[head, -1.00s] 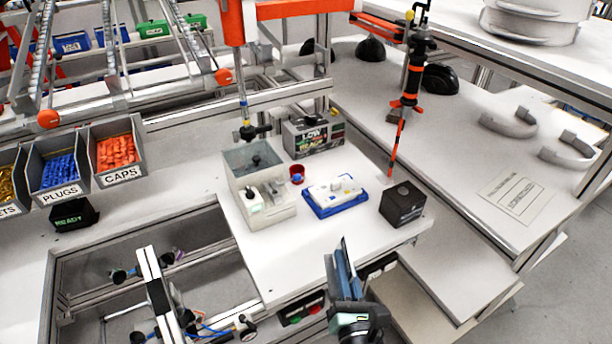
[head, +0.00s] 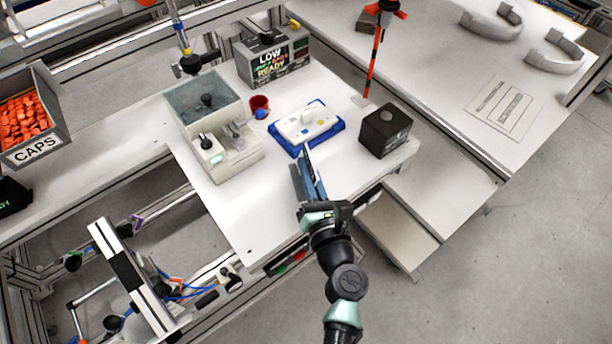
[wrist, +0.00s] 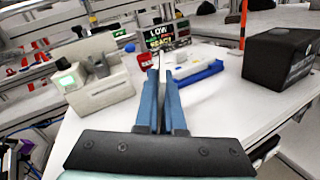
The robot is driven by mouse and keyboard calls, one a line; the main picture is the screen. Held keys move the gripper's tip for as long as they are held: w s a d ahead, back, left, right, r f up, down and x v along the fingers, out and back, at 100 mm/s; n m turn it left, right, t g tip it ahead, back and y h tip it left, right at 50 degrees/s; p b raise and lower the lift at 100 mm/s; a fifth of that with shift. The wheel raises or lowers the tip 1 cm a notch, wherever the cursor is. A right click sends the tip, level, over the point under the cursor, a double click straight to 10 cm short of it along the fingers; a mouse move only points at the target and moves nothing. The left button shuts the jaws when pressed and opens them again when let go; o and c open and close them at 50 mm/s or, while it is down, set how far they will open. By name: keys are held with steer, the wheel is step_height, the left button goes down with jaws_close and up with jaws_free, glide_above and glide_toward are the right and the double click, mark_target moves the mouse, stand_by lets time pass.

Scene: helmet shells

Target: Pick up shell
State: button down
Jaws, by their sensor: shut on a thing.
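My gripper (head: 310,175) is above the near part of the white bench, in front of the blue tray. In the wrist view its two blue fingers (wrist: 164,108) are close together, with a thin pale piece (wrist: 162,72) between them; what it is I cannot tell. No helmet shell can be made out for certain. Two pale curved pieces (head: 490,22) lie apart from my gripper on the right-hand table. A white moulded part (head: 305,122) with small knobs sits on the blue tray (head: 327,137).
A black box (head: 385,130) stands near the bench's right end. A beige machine (head: 213,125), red cup (head: 260,104) and LOW/READY box (head: 272,60) stand behind. An orange-black pole (head: 374,60) rises at the back. A caps bin (head: 35,120) is left.

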steer(key=shift+f+b, duration=0.5)
steer(key=shift+f, duration=1.1)
steer(key=shift+f, duration=0.2)
steer(key=c, duration=1)
jaws_free()
steer(key=shift+r, duration=0.1)
